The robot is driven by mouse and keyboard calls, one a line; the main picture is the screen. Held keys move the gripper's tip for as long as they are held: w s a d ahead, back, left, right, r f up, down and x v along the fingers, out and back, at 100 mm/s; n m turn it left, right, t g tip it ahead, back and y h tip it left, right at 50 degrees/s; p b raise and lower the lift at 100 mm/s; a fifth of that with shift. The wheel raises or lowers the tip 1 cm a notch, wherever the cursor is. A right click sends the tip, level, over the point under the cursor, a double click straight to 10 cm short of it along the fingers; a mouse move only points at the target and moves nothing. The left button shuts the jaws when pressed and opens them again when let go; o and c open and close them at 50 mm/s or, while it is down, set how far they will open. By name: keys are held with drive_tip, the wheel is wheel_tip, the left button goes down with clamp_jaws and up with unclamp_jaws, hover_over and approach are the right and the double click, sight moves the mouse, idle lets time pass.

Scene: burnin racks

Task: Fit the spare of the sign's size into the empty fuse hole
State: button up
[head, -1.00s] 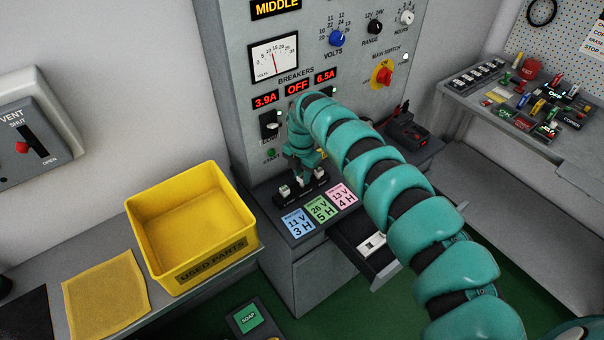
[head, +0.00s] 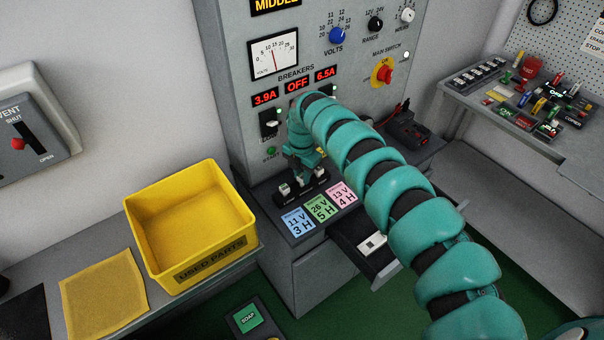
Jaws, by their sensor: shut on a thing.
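My gripper (head: 304,176) points down over the black fuse block (head: 284,201) on the rack's ledge. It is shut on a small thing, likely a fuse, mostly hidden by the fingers. White-capped fuses (head: 284,189) show in the block beside the fingers. I cannot tell whether the held piece is in the hole or just above it. An open drawer (head: 381,262) below the ledge holds a white piece (head: 373,244).
Blue, green and pink cards (head: 320,208) lie in front of the block. The panel (head: 227,60) shows 3.9A, OFF and 6.5A, with a red main switch (head: 383,73). A yellow USED PARTS bin (head: 213,268) stands left. A cluttered bench (head: 477,98) is at right.

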drive_tip(key=shift+f+b, duration=0.35)
drive_tip(key=shift+b, duration=0.1)
idle(0.3)
drive_tip(key=o, duration=1.3)
drive_tip(key=shift+r, duration=0.15)
drive_tip(key=shift+r+p, duration=1.2)
drive_tip(key=shift+r, duration=1.45)
drive_tip(key=shift+s+f, duration=0.1)
